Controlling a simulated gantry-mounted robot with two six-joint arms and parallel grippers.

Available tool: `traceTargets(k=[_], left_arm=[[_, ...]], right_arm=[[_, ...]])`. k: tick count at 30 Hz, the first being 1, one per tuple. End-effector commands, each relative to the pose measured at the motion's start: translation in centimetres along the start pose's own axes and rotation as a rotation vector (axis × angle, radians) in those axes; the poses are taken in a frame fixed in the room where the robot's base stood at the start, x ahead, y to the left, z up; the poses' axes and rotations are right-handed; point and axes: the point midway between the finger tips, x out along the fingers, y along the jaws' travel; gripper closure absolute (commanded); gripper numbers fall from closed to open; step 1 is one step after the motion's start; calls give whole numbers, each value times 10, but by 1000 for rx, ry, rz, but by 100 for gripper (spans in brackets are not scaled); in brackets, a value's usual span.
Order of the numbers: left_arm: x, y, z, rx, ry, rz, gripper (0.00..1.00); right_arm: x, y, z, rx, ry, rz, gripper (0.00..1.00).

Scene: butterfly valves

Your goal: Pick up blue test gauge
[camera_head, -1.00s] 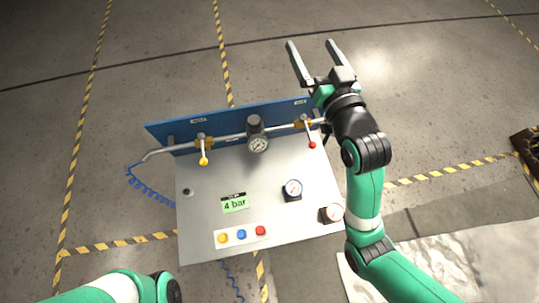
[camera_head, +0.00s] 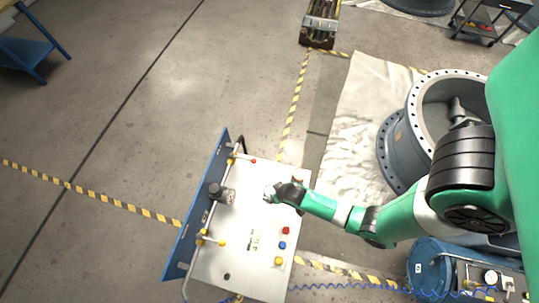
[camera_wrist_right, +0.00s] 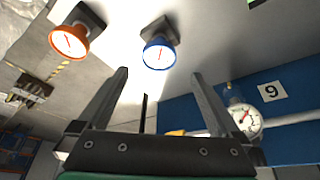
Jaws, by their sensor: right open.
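The blue test gauge (camera_wrist_right: 158,54), with a white dial and blue rim, sits on a dark square base on the grey panel (camera_wrist_right: 205,30) in the right wrist view. My right gripper (camera_wrist_right: 160,74) is open and empty. The gauge shows ahead of the fingers, between their tips, and I see no contact. In the head view the right gripper (camera_head: 271,193) is over the panel top (camera_head: 235,265), seen from behind and partly covered by its own wrist. The blue gauge cannot be made out there. My left gripper is out of view.
An orange gauge (camera_wrist_right: 70,40) stands left of the blue one in the wrist view. A pipe gauge (camera_wrist_right: 245,120) is mounted by the blue backboard (camera_wrist_right: 290,92). Yellow-handled valves (camera_head: 210,240) and coloured buttons (camera_head: 282,245) are on the panel. A large flanged pipe (camera_head: 398,160) lies right.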

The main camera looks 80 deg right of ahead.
Motion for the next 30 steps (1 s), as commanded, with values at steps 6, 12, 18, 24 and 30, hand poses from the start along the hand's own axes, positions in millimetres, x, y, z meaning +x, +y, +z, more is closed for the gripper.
traceTargets(k=[6,12,18,24,30], left_arm=[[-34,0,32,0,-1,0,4],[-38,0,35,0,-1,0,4],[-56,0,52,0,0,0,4],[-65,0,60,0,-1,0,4],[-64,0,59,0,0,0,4]], right_arm=[[48,0,3,1,0,0,0],[54,0,0,0,0,-1,0],[79,2,4,2,0,0,0],[103,3,3,0,-2,1,0],[105,3,2,-1,1,-1,0]])
